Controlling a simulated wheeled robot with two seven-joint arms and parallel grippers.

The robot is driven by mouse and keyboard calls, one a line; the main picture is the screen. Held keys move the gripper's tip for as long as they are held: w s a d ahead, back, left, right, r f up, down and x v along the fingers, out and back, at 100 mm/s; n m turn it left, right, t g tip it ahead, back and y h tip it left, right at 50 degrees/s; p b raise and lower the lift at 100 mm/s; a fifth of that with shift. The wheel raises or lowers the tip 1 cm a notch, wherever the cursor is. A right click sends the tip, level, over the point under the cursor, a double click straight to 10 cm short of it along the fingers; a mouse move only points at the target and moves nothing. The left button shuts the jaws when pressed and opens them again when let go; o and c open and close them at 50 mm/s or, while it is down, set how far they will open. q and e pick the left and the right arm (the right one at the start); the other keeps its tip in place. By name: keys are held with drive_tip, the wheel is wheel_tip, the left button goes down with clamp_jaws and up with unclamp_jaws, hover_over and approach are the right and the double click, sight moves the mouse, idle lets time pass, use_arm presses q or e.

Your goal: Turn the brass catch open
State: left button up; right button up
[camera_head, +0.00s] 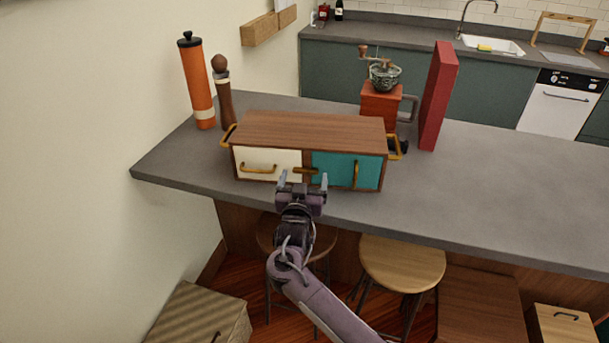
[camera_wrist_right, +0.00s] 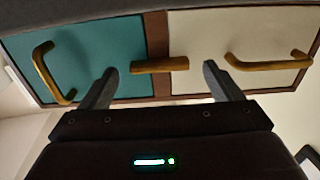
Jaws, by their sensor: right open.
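A small wooden cabinet (camera_head: 312,128) stands on the grey counter, with a cream door (camera_head: 262,160) at left and a teal door (camera_head: 335,170) at right. The brass catch (camera_head: 306,170) lies horizontally across the post between the doors. The catch also shows in the right wrist view (camera_wrist_right: 160,65), overlapping both doors. My right gripper (camera_head: 303,181) is open in front of the catch. In the right wrist view its fingertips (camera_wrist_right: 157,70) stand apart, one near each end of the catch, and nothing is between them but the catch beyond. I cannot tell whether they touch it. My left gripper is out of view.
Each door has a brass handle, and brass side handles stick out from the cabinet. An orange cylinder (camera_head: 198,85), a pepper mill (camera_head: 223,95), a coffee grinder (camera_head: 381,100) and a red book (camera_head: 438,95) stand around it. Stools (camera_head: 402,262) are below the counter (camera_head: 500,190), whose right part is clear.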

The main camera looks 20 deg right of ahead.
drive_tip(key=shift+w+d, duration=0.3)
drive_tip(key=shift+w, duration=0.3)
drive_tip(key=c, duration=1)
